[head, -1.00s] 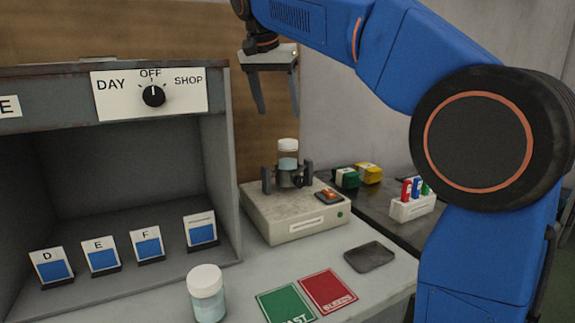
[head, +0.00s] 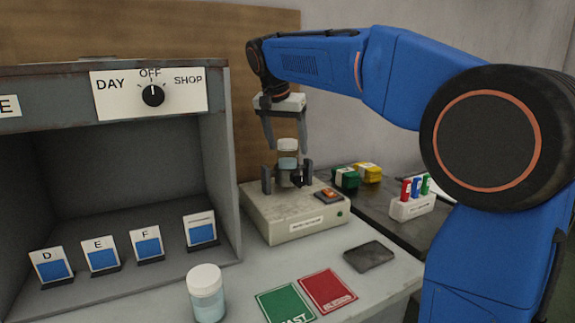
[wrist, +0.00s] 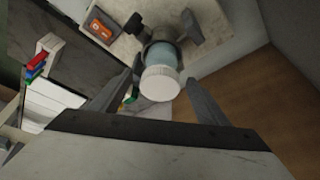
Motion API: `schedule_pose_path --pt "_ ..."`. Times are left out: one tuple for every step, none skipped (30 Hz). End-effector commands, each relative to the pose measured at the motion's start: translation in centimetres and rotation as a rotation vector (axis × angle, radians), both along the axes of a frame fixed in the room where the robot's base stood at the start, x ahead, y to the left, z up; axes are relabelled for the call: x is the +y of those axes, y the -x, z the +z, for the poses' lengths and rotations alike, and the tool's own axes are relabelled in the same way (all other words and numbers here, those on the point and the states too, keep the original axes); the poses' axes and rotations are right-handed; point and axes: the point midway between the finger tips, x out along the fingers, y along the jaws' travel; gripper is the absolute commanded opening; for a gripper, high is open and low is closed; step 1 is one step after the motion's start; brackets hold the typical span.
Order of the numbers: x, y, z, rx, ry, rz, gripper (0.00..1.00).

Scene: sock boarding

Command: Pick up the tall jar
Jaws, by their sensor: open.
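A clear jar with a white lid and pale blue contents (head: 287,163) stands upright in the holder of a grey machine (head: 290,228), between two dark posts. A second white-lidded jar (head: 206,294) stands on the counter at the front. I cannot tell for sure which is the tall one. My gripper (head: 287,148) is open and points down over the jar in the machine. In the wrist view its fingers (wrist: 159,78) lie on either side of that jar's white lid (wrist: 160,84), with gaps; no grip shows.
A grey booth (head: 120,180) with labelled cards stands left. A green card (head: 286,304), a red card (head: 328,290) and a dark tray (head: 369,256) lie in front. Green and yellow blocks (head: 369,172) and a rack of coloured bottles (head: 412,207) are right.

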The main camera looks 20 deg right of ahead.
Motion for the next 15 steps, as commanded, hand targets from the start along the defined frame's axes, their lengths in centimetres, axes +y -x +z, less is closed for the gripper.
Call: schedule_pose_path --pt "-0.12 -0.13 -0.39 0.0 0.0 -0.001 0.69" --pt "-0.16 -0.19 -0.53 -0.001 -0.001 -0.001 0.69" --pt "-0.2 -0.24 -0.68 -0.001 -0.001 -0.001 0.69" --pt "-0.21 -0.25 -0.75 -0.001 -0.001 -0.001 0.69" --pt "-0.22 -0.27 -0.79 -0.001 -0.001 0.0 0.69" --pt "-0.21 -0.27 -0.81 -0.001 -0.001 0.0 0.69" --pt "-0.21 -0.27 -0.81 -0.001 -0.001 0.0 0.69" --pt "-0.2 -0.27 -0.79 -0.001 -0.001 0.0 0.69" --pt "-0.2 -0.27 -0.79 -0.001 -0.001 0.0 0.69" --pt "-0.2 -0.27 -0.79 -0.001 -0.001 0.0 0.69" --pt "-0.2 -0.27 -0.78 -0.001 -0.001 0.0 0.64" --pt "-0.2 -0.27 -0.78 -0.001 -0.001 0.0 0.55" --pt "-0.2 -0.27 -0.78 -0.001 -0.001 0.0 0.48" --pt "-0.19 -0.26 -0.78 -0.001 -0.001 0.0 0.4" --pt "-0.2 -0.27 -0.77 -0.001 -0.001 0.0 0.31"
